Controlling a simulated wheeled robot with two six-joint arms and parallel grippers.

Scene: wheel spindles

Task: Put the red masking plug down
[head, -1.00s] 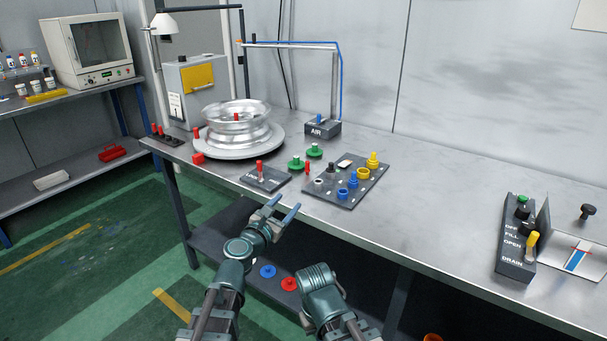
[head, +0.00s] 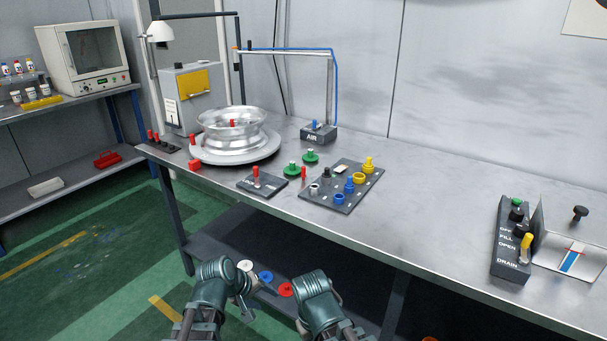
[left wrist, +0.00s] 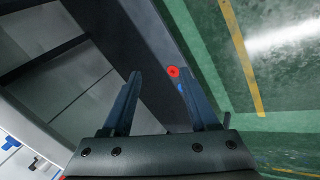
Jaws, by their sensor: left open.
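Another red plug (head: 232,124) shows in the middle of the silver wheel (head: 231,117). A red plug (head: 192,140) stands at the turntable's left rim.
A dark rack (head: 170,147) with red pegs, a red block (head: 195,164) and a LOCK switch box (head: 262,182) are on the bench. White, blue and red (head: 286,289) discs lie on the lower shelf. The bench's right middle is clear.

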